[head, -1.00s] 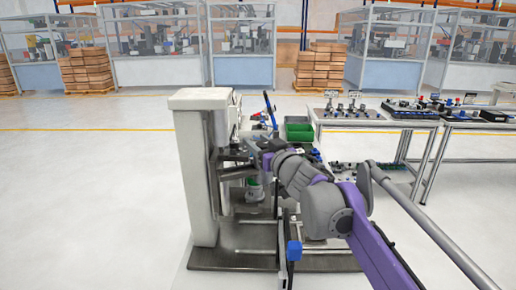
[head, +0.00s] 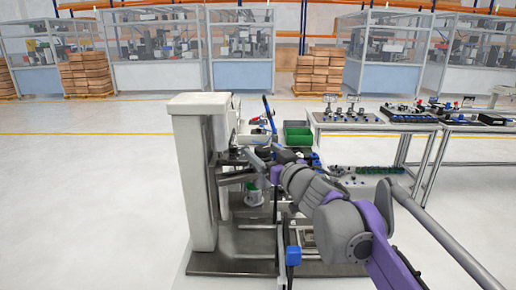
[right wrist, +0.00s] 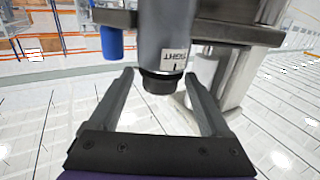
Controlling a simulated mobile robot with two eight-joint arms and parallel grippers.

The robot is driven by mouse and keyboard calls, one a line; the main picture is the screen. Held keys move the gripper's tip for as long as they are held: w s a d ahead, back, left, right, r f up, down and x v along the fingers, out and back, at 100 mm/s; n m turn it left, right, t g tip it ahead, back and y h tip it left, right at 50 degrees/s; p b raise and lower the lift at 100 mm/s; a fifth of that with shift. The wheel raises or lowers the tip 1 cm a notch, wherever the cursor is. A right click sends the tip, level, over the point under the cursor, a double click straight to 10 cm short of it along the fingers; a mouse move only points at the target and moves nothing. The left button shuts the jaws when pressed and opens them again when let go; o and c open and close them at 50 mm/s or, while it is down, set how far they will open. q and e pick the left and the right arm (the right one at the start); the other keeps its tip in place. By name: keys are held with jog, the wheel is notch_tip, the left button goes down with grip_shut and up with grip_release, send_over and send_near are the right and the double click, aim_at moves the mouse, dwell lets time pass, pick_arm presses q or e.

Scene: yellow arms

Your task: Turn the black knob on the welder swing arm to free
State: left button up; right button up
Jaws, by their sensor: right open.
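The black knob (right wrist: 159,85) sits at the lower end of a grey cylinder (right wrist: 163,35) on the welder swing arm. A white label (right wrist: 174,58) above it reads "TIGHT" or similar. My right gripper (right wrist: 159,76) is open, with one finger on each side of the knob and visible gaps between. In the head view the right gripper (head: 258,160) is small and dark beside the swing arm (head: 234,178) of the welder (head: 200,190). The knob cannot be made out there. My left gripper is not in view.
A blue part (right wrist: 112,42) hangs from the metal bar near the cylinder, and a grey post (right wrist: 235,75) stands to the right. In the head view, a green bin (head: 297,136) and a workbench (head: 380,122) stand behind. Open floor (head: 90,200) lies left of the welder.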

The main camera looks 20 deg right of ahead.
aim_at(267, 154)
jog(key=v, duration=0.6)
jog(key=shift+s, duration=0.35)
